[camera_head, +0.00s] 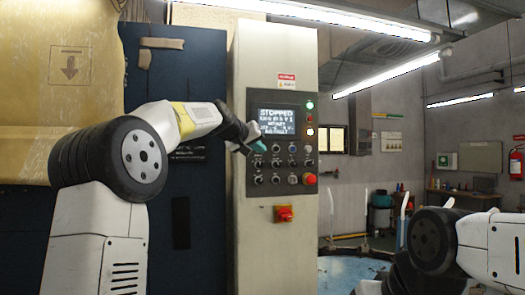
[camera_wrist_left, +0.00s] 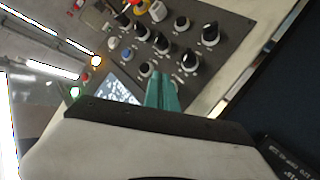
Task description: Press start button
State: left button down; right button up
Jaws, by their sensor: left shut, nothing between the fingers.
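The control panel (camera_head: 284,142) is on a tall beige cabinet. Its screen (camera_head: 275,121) reads "STOPPED". Several dark knobs and buttons sit below the screen; labels are too small to tell which is the start button. In the left wrist view the panel (camera_wrist_left: 205,60) shows a blue button (camera_wrist_left: 126,55), a white button (camera_wrist_left: 158,11) and several black knobs. My left gripper (camera_head: 258,147) is shut and empty, its teal tips in front of the panel just under the screen. The teal tips also show in the left wrist view (camera_wrist_left: 162,90); contact cannot be told. My right gripper is not in view.
A red stop button (camera_head: 309,179) is at the panel's lower right, and a red switch (camera_head: 284,213) is below. Green (camera_head: 309,105) and orange (camera_head: 309,131) lamps glow beside the screen. A dark blue cabinet (camera_head: 205,200) stands left. A round blue table (camera_head: 340,272) is right.

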pick_arm(q)
jog(key=shift+w, duration=0.1)
jog(key=shift+w+a, duration=0.15)
jog(key=shift+w, duration=0.15)
jog(key=shift+w+a, duration=0.1)
jog(key=shift+w, duration=0.3)
dwell(0.8)
jog(key=shift+s, duration=0.1)
jog(key=shift+s+d, duration=0.25)
jog(key=shift+s, duration=0.45)
jog(key=shift+s, duration=0.1)
jog(key=s, duration=0.1)
jog(key=s+d, duration=0.1)
jog(key=s, duration=0.2)
jog(key=shift+s+d, duration=0.25)
dwell(0.8)
